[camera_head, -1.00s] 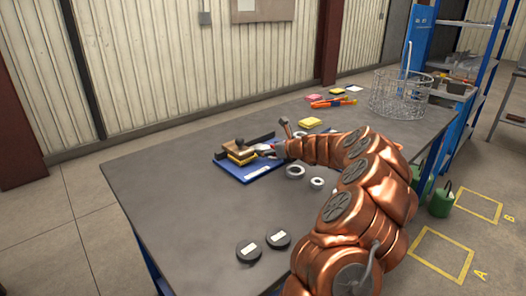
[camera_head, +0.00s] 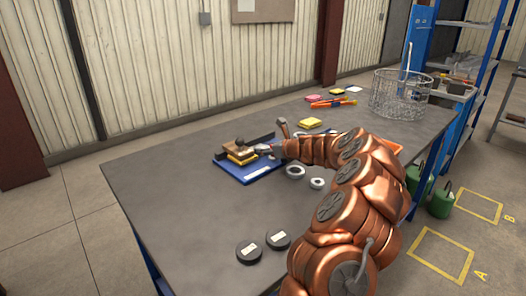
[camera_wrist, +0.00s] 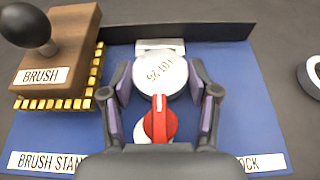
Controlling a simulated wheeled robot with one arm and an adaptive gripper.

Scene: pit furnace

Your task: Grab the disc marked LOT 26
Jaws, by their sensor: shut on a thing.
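The pale round disc (camera_wrist: 158,78) with upside-down lettering that reads as LOT 26 lies over the blue board (camera_wrist: 245,110) in the wrist view. My gripper (camera_wrist: 160,88) has its two fingers against the disc's left and right sides and is shut on it. A red lever-like part (camera_wrist: 160,120) stands in front of the disc and covers part of its near edge. In the head view my gripper (camera_head: 267,150) is at the right part of the blue board (camera_head: 262,173); the disc is hard to make out there.
A wooden brush (camera_wrist: 60,60) with a black knob stands left of the disc. Two grey rings (camera_head: 295,172) (camera_head: 317,183) lie right of the board. Two dark labelled discs (camera_head: 249,252) (camera_head: 278,240) lie at the front. A wire basket (camera_head: 398,95) stands at the far right.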

